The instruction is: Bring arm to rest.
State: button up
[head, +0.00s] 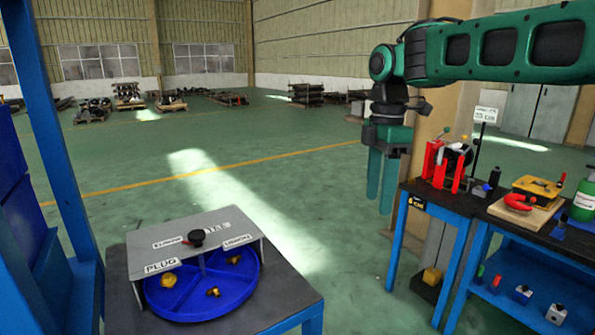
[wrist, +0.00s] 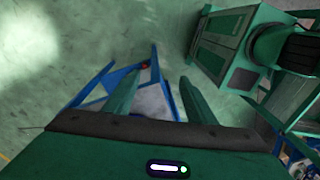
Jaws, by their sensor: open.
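My gripper (head: 381,186) hangs from my green arm at the upper right of the head view, fingers pointing down. It is in the air, left of the dark-topped work table with the red stand, and apart from it. Nothing is held between the fingers. In the wrist view my gripper (wrist: 165,85) shows two green fingers spread apart, with floor and part of a blue frame (wrist: 98,82) beyond them.
A table (head: 283,301) at the lower left holds a blue divided tray (head: 190,306) with brass fittings under a labelled grey cover (head: 220,228). At right, a red stand (head: 437,165) and a green bottle (head: 583,200) stand on blue-legged tables. Open green floor (head: 310,200) lies between.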

jog(key=s+d+f+m, duration=0.4)
jog(key=s+d+m, duration=0.3)
jog(key=d, duration=0.2)
jog(key=s+d+f+m, duration=0.3)
jog(key=s+d+m, duration=0.3)
jog(key=d+m, duration=0.15)
jog(key=s+d+f+m, duration=0.3)
jog(key=s+f+m, duration=0.2)
jog(key=s, duration=0.3)
jog(key=s+d+f+m, duration=0.4)
jog(key=s+f+m, duration=0.1)
jog(key=s, duration=0.3)
jog(key=shift+s+d+m+t, duration=0.15)
jog(key=shift+s+m+t, duration=0.1)
jog(key=shift+m+t, duration=0.25)
jog(key=shift+r, duration=0.1)
jog(key=shift+w+f, duration=0.25)
jog(key=shift+w, duration=0.4)
